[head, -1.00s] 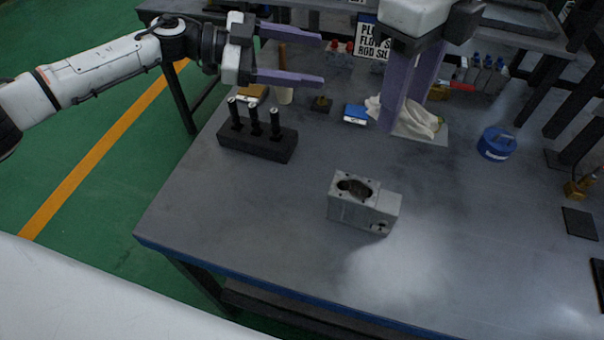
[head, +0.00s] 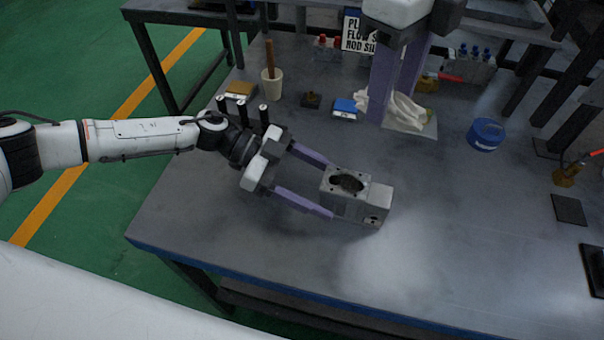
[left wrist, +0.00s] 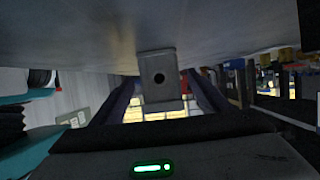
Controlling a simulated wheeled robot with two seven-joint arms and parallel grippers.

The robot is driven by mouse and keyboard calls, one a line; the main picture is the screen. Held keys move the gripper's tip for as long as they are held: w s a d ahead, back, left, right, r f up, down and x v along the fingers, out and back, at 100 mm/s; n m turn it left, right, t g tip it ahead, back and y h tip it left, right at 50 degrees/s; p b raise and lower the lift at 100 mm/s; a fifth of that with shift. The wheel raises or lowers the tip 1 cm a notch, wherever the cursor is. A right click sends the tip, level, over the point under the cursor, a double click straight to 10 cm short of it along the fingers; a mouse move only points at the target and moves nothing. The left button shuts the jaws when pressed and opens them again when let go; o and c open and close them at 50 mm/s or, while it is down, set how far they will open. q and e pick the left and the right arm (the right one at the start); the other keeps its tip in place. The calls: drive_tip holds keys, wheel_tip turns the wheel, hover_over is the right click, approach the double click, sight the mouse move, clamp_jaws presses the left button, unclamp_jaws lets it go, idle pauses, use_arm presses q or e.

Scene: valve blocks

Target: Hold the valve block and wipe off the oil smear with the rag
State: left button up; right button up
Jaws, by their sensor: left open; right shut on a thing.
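The grey valve block (head: 372,203) stands on the table with a dark round opening in its top. It also shows in the left wrist view (left wrist: 158,66), with a round hole in the face towards the camera. I cannot make out the oil smear clearly. My left gripper (head: 330,189) is open, its purple fingers reaching to the block's left end, one on either side. Contact is not clear. My right gripper (head: 396,88) is shut on the white rag (head: 407,112), at the back of the table above a pale flat sheet (head: 424,128).
A black holder with several upright pins (head: 264,113) stands behind my left gripper, partly hidden by it. A cup with a brush (head: 271,84), a blue box (head: 344,108) and a blue round tin (head: 486,134) stand further back. The table front is clear.

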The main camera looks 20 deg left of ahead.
sight(348, 200)
use_arm(q)
drive_tip(key=x, duration=0.5)
drive_tip(key=shift+d+f, duration=0.15)
drive_tip(key=shift+d, duration=0.15)
drive_tip(key=shift+c, duration=0.5)
clamp_jaws()
